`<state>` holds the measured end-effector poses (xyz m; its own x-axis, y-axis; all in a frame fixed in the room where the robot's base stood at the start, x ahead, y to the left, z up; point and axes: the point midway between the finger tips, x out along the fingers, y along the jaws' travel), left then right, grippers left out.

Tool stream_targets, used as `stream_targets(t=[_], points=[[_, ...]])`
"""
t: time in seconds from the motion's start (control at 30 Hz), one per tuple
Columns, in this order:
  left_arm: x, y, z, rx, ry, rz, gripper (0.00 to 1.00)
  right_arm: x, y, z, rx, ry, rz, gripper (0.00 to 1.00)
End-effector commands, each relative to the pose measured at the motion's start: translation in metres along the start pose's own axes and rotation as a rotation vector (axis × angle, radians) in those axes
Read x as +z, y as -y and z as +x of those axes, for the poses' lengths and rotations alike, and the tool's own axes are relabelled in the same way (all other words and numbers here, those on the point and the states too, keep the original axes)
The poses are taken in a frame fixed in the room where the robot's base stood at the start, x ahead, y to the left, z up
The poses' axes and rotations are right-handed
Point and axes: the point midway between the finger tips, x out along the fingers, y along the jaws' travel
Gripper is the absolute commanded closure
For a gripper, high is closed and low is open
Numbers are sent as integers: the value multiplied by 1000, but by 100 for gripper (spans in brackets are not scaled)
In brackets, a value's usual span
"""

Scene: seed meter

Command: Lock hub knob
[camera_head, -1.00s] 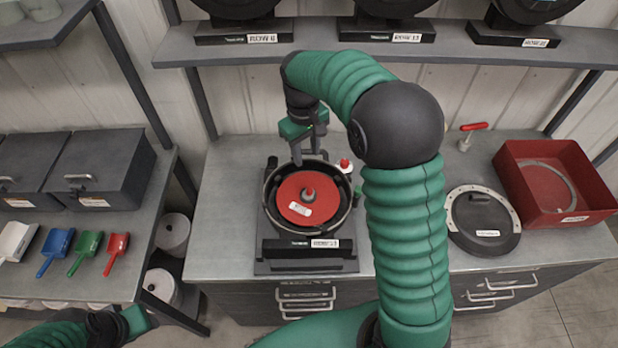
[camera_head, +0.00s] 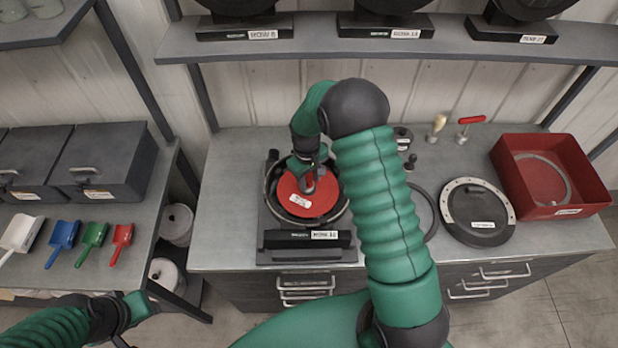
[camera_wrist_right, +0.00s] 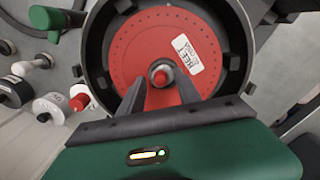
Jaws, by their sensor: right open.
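The seed meter housing (camera_head: 342,214) sits on the workbench, a round black body holding a red disc (camera_head: 322,205) with a white label. The hub knob (camera_wrist_right: 162,74), grey with a red centre, stands at the middle of the disc (camera_wrist_right: 130,50). My right gripper (camera_head: 309,182) is over the disc centre and mostly covers the knob in the head view. In the right wrist view, its open fingers (camera_wrist_right: 164,90) reach toward the knob, one on each side; contact cannot be told. My left gripper (camera_head: 135,310) is at the lower left, away from the meter, its jaws unclear.
A black round cover (camera_head: 480,228) and a red bin (camera_head: 548,206) stand on the right of the bench. A red-handled tool (camera_head: 470,122) is at the back. Small knobbed parts (camera_wrist_right: 50,108) lie beside the housing. Coloured scoops (camera_head: 92,236) lie on the left table.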

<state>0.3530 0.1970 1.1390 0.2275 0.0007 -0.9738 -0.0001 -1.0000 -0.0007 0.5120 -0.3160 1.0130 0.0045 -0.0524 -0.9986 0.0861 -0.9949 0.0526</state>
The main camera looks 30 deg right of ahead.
Motion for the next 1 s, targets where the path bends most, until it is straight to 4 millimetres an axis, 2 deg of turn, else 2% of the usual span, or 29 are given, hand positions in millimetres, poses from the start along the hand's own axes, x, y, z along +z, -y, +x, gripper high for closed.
stream_targets(t=[0.07,0.3,0.37,0.93,0.97,1.0], points=[[0,0,0,0,0,0,63,0,0,0,0,0,0,63],[0,0,0,0,0,0,63,0,0,0,0,1,0,94],[0,0,0,0,0,0,63,0,0,0,0,1,0,100],[1,0,3,0,0,0,63,0,0,0,-2,6,93,100],[1,0,3,0,0,0,63,0,0,0,-2,6,93,78],[1,0,3,0,0,0,63,0,0,0,-2,6,93,72]])
